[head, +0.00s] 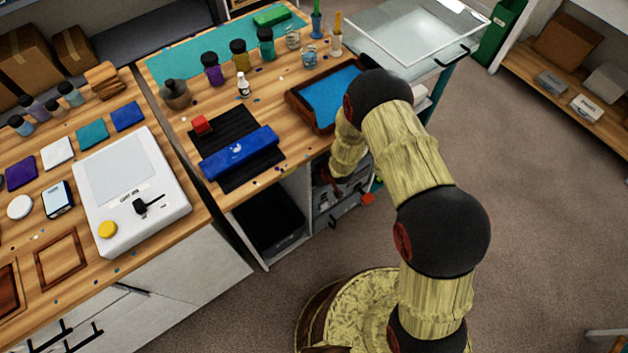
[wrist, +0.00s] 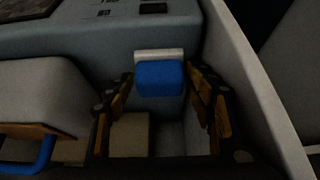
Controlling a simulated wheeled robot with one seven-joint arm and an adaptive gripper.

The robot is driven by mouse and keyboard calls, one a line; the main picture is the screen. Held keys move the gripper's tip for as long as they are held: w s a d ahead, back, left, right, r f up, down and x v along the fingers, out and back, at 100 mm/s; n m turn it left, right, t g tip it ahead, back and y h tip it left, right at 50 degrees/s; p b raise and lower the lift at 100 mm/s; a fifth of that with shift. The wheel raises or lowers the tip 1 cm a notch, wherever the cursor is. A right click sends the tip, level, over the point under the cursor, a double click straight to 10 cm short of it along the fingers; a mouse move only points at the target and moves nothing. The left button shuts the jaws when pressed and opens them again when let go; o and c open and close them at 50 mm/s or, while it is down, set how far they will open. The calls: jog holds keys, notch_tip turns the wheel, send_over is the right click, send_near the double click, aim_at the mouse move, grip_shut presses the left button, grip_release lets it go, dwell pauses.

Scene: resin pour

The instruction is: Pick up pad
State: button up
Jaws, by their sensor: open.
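A small blue block with a pale strip along its top (wrist: 159,78), which looks like the pad, is in the wrist view. It sits in a dim grey compartment. In the head view my arm reaches down at the bench's front edge by the low storage. The gripper is mostly hidden there, and I cannot make out the pad.
In the wrist view a beige block (wrist: 130,132) lies below, a pale rounded object (wrist: 40,90) is left, and a light wall (wrist: 255,85) rises close on the right. In the head view the wooden tray with blue inside (head: 296,108) is on the bench above. Floor at right is clear.

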jog(key=shift+r, duration=0.1)
jog(key=shift+c, duration=0.3)
jog(key=c, duration=1)
jog(key=shift+r, duration=0.1)
jog(key=shift+c, duration=0.2)
